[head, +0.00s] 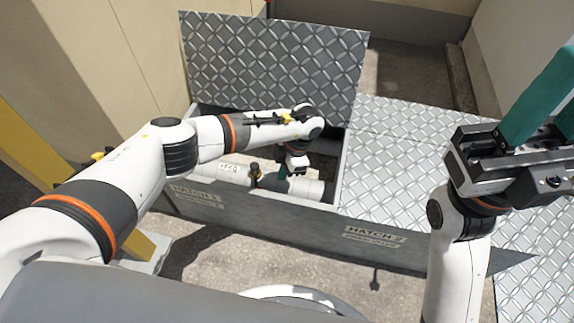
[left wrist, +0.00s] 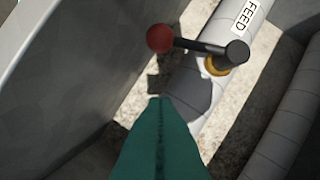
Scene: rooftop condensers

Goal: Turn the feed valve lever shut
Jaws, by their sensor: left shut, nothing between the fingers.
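The feed valve lever (left wrist: 200,46) is a dark bar with a red ball (left wrist: 159,38) at its free end. It sticks out sideways from its pivot, across the pale pipe (left wrist: 226,15) labelled FEED, above a yellow collar (left wrist: 217,65). My left gripper (left wrist: 160,100) is shut and empty; its teal fingertips show below the red ball and apart from it in the left wrist view. In the head view my left gripper (head: 282,170) is down inside the open hatch, over the pipe (head: 308,188); the lever is hard to make out there. My right gripper (head: 545,100) is raised at the right, its fingers apart and empty.
The hatch 1 lid (head: 275,55) stands open behind the box. The hatch 2 lid (head: 395,185) is closed on the right. The box front wall (head: 300,228) edges the opening. In the left wrist view another grey pipe (left wrist: 285,135) runs at the right.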

